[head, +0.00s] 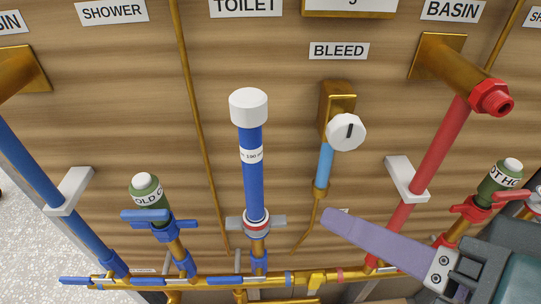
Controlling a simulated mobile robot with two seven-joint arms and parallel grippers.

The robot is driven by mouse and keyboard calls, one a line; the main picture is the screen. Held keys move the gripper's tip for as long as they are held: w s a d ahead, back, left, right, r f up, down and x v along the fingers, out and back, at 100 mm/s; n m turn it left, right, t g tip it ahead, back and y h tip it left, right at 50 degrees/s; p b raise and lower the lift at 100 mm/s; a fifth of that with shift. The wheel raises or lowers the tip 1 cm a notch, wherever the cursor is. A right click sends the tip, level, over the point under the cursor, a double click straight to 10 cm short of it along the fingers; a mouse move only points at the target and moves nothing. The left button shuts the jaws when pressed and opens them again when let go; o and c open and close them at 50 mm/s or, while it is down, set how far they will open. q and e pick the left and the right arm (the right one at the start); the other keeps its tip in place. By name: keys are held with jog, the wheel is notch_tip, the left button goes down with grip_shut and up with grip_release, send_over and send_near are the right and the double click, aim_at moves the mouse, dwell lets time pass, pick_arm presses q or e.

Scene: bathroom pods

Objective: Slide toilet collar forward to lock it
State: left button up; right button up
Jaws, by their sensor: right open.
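The toilet pipe (252,185) is an upright blue tube with a white cap (248,107) on top, under the TOILET sign (246,7). At its lower end sits the collar (256,226), a pale ring with a red band, with grey tabs out to both sides. Below it are a brass piece and a blue fitting (259,264). My right gripper (335,222) comes in from the lower right. One long purple finger shows, its tip to the right of the collar and apart from it. The other finger is not clearly visible. My left gripper is out of view.
The bleed valve (346,132) with its blue tube hangs right of the toilet pipe. A red basin pipe (441,150) and a hot valve (500,180) stand at the right. A cold valve (147,200) stands at the left. A brass manifold (315,281) runs along the bottom.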

notch_tip(320, 180, down, 10)
jog(key=w+a+m+t+y+b, duration=0.1)
jog(key=w+a+m+t+b, duration=0.2)
jog(key=b, duration=0.8)
jog(key=m+t+b, duration=0.3)
jog(key=m+b, duration=0.3)
jog(key=b, duration=0.4)
send_near(282, 226)
jog(key=w, duration=0.2)
jog(key=shift+y, duration=0.4)
jog(key=x, duration=0.9)
jog(key=shift+a+f, duration=0.15)
jog(key=shift+f, duration=0.1)
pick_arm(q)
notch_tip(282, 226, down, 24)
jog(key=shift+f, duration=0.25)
pick_arm(e)
grip_shut()
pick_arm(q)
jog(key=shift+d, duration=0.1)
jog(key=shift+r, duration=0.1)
pick_arm(e)
jog(key=shift+r, duration=0.1)
